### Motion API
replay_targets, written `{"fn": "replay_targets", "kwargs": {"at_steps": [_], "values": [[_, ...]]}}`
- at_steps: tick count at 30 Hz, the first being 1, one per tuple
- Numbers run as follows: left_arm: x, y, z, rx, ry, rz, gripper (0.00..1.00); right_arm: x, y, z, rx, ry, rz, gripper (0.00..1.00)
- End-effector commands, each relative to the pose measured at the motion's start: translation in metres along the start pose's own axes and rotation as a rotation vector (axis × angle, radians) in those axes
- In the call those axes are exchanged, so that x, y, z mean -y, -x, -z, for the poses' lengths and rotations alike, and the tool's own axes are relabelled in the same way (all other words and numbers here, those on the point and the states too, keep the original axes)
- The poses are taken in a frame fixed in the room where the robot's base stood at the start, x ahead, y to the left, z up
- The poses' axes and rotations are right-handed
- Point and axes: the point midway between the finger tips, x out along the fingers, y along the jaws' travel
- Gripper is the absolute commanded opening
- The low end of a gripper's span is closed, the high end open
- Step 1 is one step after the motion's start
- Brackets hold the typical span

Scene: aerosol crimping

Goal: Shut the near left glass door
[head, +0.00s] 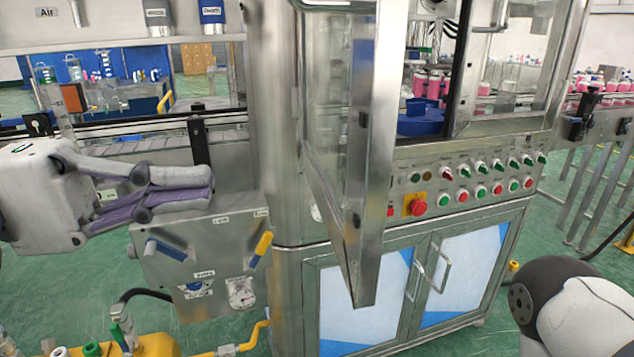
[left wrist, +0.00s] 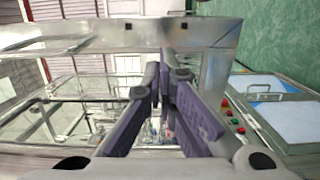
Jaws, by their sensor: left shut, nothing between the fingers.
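The near left glass door (head: 373,160) is a glass pane in a steel frame. It stands open in the head view, swung out from the machine toward me, with its free edge nearest to me. My left gripper (head: 205,190) is shut and empty to the left of the door, in front of the grey conveyor, pointing right. A gap shows between its fingertips and the door. In the left wrist view the fingers (left wrist: 165,85) point at steel framing and glass; I cannot tell the exact distance. My right gripper is out of view; only part of my right arm shows at lower right.
A control panel with a red emergency stop (head: 415,205) and several buttons lies right of the door. A grey valve box (head: 205,255) with blue and yellow handles sits below my left gripper. Steel cabinet doors (head: 455,275) stand below the panel.

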Motion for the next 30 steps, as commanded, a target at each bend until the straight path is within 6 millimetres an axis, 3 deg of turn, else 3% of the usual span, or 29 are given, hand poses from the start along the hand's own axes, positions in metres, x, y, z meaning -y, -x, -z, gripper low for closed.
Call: {"fn": "replay_targets", "kwargs": {"at_steps": [1, 9, 15, 21, 30], "values": [[0.009, -0.012, 0.001, 0.006, 0.011, 0.006, 0.0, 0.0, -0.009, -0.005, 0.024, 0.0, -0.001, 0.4], [0.009, -0.072, 0.001, 0.006, 0.013, 0.007, 0.0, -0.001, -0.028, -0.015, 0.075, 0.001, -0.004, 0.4], [0.006, -0.104, 0.001, 0.002, 0.008, 0.005, 0.0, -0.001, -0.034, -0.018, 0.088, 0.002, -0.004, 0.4], [0.004, -0.115, 0.001, 0.0, 0.005, 0.003, 0.0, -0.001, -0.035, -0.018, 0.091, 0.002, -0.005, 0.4], [0.003, -0.116, 0.001, -0.001, 0.004, 0.003, 0.0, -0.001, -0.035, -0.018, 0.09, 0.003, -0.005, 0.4]]}}
